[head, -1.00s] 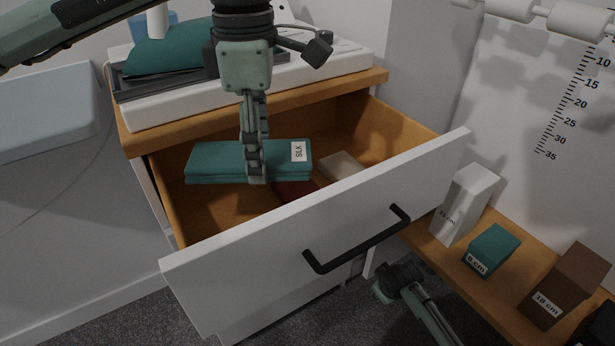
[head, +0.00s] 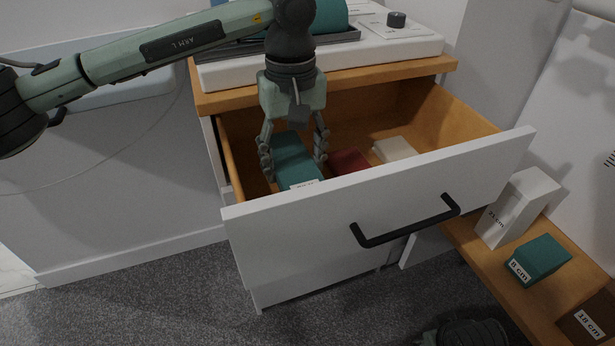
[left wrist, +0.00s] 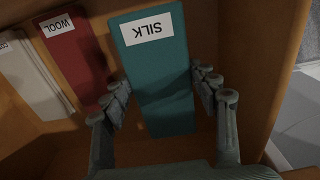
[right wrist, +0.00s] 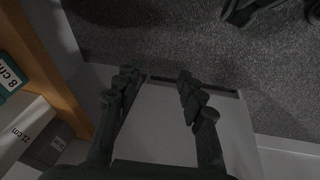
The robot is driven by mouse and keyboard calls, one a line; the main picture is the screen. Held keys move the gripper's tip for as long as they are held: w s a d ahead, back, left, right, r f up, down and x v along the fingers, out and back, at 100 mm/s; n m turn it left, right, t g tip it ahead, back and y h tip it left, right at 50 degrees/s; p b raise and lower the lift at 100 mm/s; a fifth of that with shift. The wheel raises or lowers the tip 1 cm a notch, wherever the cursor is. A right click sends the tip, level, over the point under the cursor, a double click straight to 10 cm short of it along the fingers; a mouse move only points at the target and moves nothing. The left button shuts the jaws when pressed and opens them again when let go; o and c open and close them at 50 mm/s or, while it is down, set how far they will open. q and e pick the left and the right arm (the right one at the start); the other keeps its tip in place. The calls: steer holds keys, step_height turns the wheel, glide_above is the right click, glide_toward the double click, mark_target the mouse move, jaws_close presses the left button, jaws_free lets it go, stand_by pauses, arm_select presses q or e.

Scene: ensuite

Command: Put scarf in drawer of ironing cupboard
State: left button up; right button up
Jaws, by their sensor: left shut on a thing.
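The scarf is a folded teal bundle labelled SILK (head: 293,158); it also shows in the left wrist view (left wrist: 160,80). It lies inside the open drawer of the ironing cupboard, whose white front (head: 420,195) has a black handle. My left gripper (head: 293,160) reaches down into the drawer, one finger along each long side of the scarf, shut on it. I cannot tell whether the scarf bears on the drawer floor. My right gripper (right wrist: 158,88) is open and empty, low in front of a pale panel.
A red bundle labelled WOOL (head: 349,162) and a white bundle (head: 394,149) lie in the drawer, right of the scarf. Several labelled blocks, including a teal one (head: 540,258), stand on a wooden shelf at right. The cupboard top (head: 330,66) holds a white slab with items.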

arm_select(q)
step_height(320, 180, down, 5)
steer(key=shift+r, duration=0.15)
steer(key=shift+f, duration=0.2)
arm_select(e)
steer(key=shift+f, duration=0.45)
steer(key=shift+f, duration=0.1)
arm_select(q)
steer(key=shift+f, duration=0.1)
steer(key=o, duration=0.9)
steer(key=shift+c, duration=0.2)
steer(key=o, duration=0.4)
steer(key=shift+o, duration=0.2)
arm_select(e)
steer(key=shift+w+r, duration=0.1)
steer(key=shift+r, duration=0.5)
